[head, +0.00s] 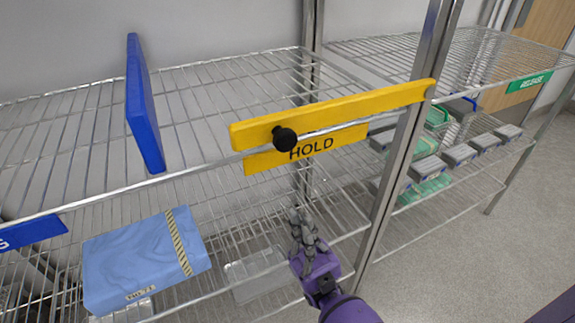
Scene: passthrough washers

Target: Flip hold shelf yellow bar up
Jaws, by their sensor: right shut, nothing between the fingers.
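The yellow bar (335,113) lies across the front of the hold shelf, slightly tilted, its right end at the metal upright post. A black knob (284,139) sticks out near its left end. A yellow HOLD sign (306,149) shows just below and behind the bar, at the front edge of the wire shelf (215,130). My right gripper (299,222) is below the bar and sign, in front of the lower shelf, apart from the knob. It is shut and empty. My left gripper is not in view.
A blue divider panel (144,105) stands on the upper shelf at left. A blue wrapped package (145,258) with a striped band lies on the lower shelf. A clear container (255,275) sits lower down. At right, a shelf with a green RELEASE sign (528,82) holds several grey boxes. Grey floor is free at right.

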